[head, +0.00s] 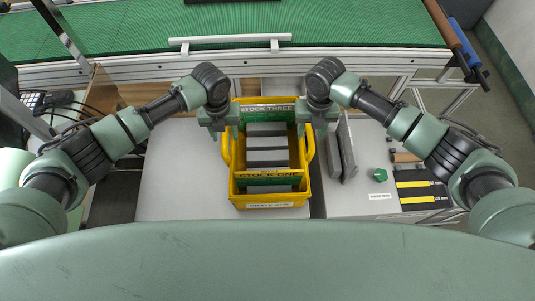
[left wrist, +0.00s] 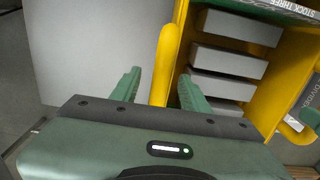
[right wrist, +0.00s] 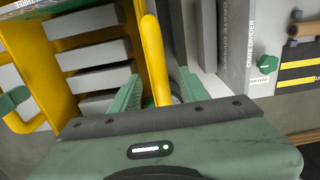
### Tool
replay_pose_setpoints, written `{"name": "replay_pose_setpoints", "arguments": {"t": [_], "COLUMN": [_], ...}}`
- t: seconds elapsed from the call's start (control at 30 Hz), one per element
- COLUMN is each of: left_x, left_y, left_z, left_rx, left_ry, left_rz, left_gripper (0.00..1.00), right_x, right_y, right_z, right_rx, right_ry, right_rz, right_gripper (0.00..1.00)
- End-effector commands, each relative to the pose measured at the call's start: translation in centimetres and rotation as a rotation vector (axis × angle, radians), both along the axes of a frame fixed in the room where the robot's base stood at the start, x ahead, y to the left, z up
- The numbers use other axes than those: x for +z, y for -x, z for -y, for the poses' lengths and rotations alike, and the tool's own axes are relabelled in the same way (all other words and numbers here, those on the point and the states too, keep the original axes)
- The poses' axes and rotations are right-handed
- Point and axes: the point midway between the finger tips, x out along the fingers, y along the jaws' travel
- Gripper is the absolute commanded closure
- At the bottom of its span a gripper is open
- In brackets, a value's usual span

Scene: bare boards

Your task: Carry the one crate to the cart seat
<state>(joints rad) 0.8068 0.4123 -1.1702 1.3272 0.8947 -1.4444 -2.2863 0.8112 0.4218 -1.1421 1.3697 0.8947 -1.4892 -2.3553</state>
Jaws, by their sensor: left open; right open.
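The yellow crate (head: 267,202) stands on a light grey surface in the head view, labelled crate one at its front. It holds several grey blocks (head: 267,142) and green cards reading stock three and stock one. My left gripper (head: 226,136) is at the crate's left side; in the left wrist view its open fingers (left wrist: 160,90) stand either side of the yellow left handle (left wrist: 165,65). My right gripper (head: 309,130) is at the right side; in the right wrist view its open fingers (right wrist: 155,92) straddle the right handle (right wrist: 155,60). I cannot tell which surface is the cart seat.
Grey crate dividers (head: 347,150) stand close to the crate's right. A green knob-like piece (head: 380,175) and black-and-yellow strips (head: 420,192) lie farther right. A green conveyor belt (head: 250,25) with a metal rail runs behind. The grey surface (head: 180,180) left of the crate is clear.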

Motion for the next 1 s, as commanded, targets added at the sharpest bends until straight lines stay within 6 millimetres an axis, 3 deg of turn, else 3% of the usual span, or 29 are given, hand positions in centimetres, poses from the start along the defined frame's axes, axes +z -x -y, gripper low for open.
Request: {"name": "replay_pose_setpoints", "arguments": {"t": [0.4, 0.43, 0.6, 1.0], "left_x": [-0.99, -0.99, -0.98, -0.95], "left_y": [-0.02, -0.02, -0.02, -0.04], "left_z": [0.01, 0.01, 0.01, -0.02], "left_rx": [-0.002, -0.002, -0.001, 0.000], "left_ry": [0.000, 0.000, 0.000, 0.000], "left_rz": [0.001, 0.001, 0.001, 0.001], "left_gripper": [0.55, 0.57, 1.00, 1.00], "right_x": [-1.02, -1.02, -1.00, -0.97], "right_y": [0.01, 0.01, 0.01, -0.01], "right_z": [0.04, 0.05, 0.05, 0.09], "right_rx": [0.001, 0.001, 0.001, 0.000], "right_ry": [0.001, 0.001, 0.001, 0.002], "right_rz": [0.001, 0.000, 0.000, 0.000], "right_gripper": [0.55, 0.57, 1.00, 1.00]}}
